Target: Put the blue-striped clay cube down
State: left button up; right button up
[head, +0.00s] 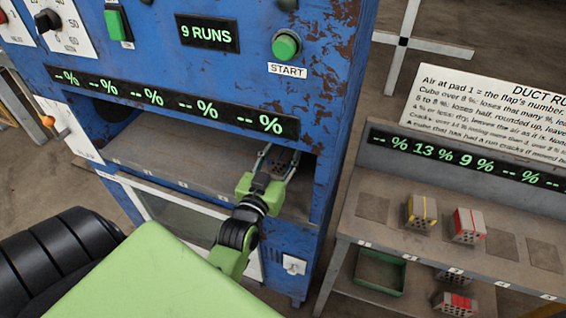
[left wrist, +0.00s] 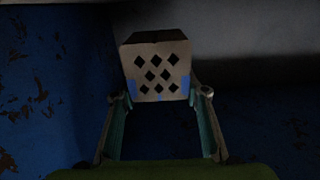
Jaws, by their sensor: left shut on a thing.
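The blue-striped clay cube (left wrist: 158,72) is between my left gripper's fingertips in the left wrist view. Its near face has several diamond-shaped holes, with blue marks at its lower edges. In the head view my left gripper (head: 283,165) reaches into the right end of the blue machine's long opening, and the cube (head: 287,157) shows only in part there. My left gripper is shut on the cube. The cube's underside is hidden, so I cannot tell whether it touches the shelf (head: 185,160). My right gripper is not in view.
The machine's side wall and overhanging display panel (head: 170,100) border the opening. The shelf left of my gripper is clear. At right, a grey bench (head: 345,228) holds a yellow-striped cube (head: 422,212) and a red-striped cube (head: 467,226). A green tray (head: 380,290) and other cubes are below.

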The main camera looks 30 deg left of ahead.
aim_at(283, 164)
pick_arm(q)
notch_tip(283, 164, down, 4)
jog(key=shift+r, duration=0.1)
jog(key=shift+f, duration=0.2)
jog(key=o, duration=1.1)
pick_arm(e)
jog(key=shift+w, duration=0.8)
pick_arm(q)
jog(key=shift+r, duration=0.1)
jog(key=b+v, duration=0.2)
jog(key=v, duration=0.8)
jog(key=shift+s+d, duration=0.1)
jog(key=shift+s, duration=0.1)
jog(key=shift+s+d+r, duration=0.1)
jog(key=shift+s+d, duration=0.1)
jog(key=shift+s, duration=0.5)
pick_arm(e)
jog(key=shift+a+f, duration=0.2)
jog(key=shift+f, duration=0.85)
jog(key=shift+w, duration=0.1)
